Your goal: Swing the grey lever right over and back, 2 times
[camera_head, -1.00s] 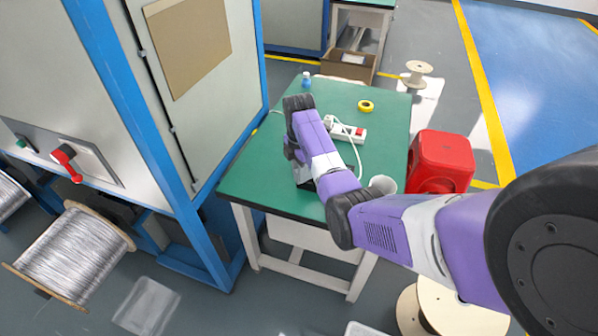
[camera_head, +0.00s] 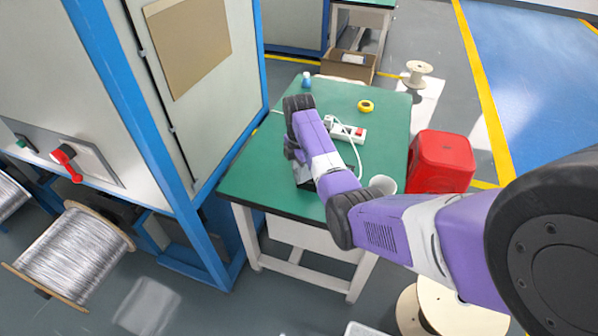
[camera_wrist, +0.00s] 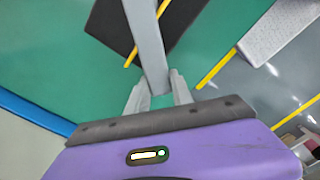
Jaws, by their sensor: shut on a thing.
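The grey lever (camera_wrist: 148,45) shows in the wrist view as a long flat bar running from the top edge down between my fingers. Its far end is out of the picture. My gripper (camera_wrist: 158,88) is shut on the lever's near end, one finger on each side. A dark plate (camera_wrist: 105,25) lies behind the lever, over green. In the head view my purple arm reaches over the green table (camera_head: 255,165) and hides the lever and my fingers.
A white power strip (camera_head: 347,133), yellow tape roll (camera_head: 366,106), blue-capped bottle (camera_head: 307,80) and white cup (camera_head: 383,185) are on the table. A red stool (camera_head: 440,162) stands right of it. A blue-framed machine (camera_head: 150,130) borders the left.

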